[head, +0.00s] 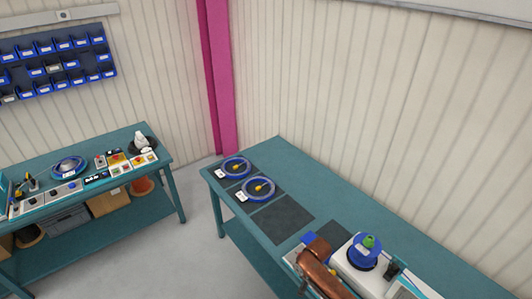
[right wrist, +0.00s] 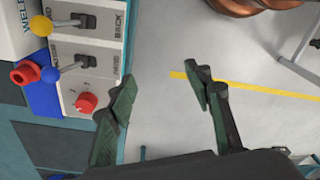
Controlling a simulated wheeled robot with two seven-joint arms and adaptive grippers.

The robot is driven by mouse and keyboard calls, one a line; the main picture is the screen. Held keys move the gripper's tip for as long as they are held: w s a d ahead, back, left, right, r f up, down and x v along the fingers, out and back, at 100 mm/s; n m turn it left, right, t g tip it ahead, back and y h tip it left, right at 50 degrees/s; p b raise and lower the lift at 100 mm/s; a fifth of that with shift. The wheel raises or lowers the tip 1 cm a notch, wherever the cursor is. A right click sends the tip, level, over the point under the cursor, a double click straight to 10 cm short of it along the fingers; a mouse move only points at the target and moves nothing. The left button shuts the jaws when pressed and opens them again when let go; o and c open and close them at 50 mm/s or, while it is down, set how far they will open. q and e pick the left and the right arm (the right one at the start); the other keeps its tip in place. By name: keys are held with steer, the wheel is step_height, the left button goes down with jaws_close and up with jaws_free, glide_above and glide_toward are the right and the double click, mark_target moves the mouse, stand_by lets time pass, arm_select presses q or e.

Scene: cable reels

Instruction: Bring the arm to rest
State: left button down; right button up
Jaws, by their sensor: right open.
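My right gripper (right wrist: 160,93) shows in the right wrist view with its two dark green fingers well apart. Nothing is between the fingers; grey floor shows behind the gap. A white control panel (right wrist: 86,65) is to the left of the fingers, with a gap in the picture between them. My left gripper is not in the head view or the right wrist view. I cannot make out my right gripper for certain in the head view.
Two blue cable reels (head: 235,168) (head: 258,189) lie on a green table (head: 300,160) beside empty dark mats (head: 282,218). A blue spool (head: 362,252) and a copper-coloured cylinder (head: 318,270) are nearer. A second bench (head: 75,225) stands left.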

steer(key=s+d+m+t, duration=0.1)
steer(key=s+d+m, duration=0.2)
steer(key=s, duration=0.3)
steer(key=s+d+m+t+y, duration=0.1)
steer(key=s+d+m, duration=0.1)
steer(key=s, duration=0.4)
steer(key=s+d+m+t, duration=0.1)
steer(key=s+d+m, duration=0.2)
steer(key=s, duration=0.4)
steer(key=s+d+r+m+h, duration=0.3)
steer(key=s+d+r+m, duration=0.25)
steer(key=s+d, duration=0.6)
step_height(320, 180, down, 36)
steer(key=a+n+b, duration=0.1)
steer(key=n+b, duration=0.1)
steer(key=b, duration=0.7)
arm_select(q)
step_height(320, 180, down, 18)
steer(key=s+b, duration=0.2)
steer(key=b, duration=0.6)
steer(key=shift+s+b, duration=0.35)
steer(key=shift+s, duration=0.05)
arm_select(e)
steer(key=s+f+g, duration=0.1)
steer(key=s+f, duration=0.9)
steer(key=f, duration=0.4)
steer(key=s+f+g, duration=0.1)
steer(key=s+f, duration=1)
steer(key=f, duration=0.4)
steer(key=shift+y, duration=0.4)
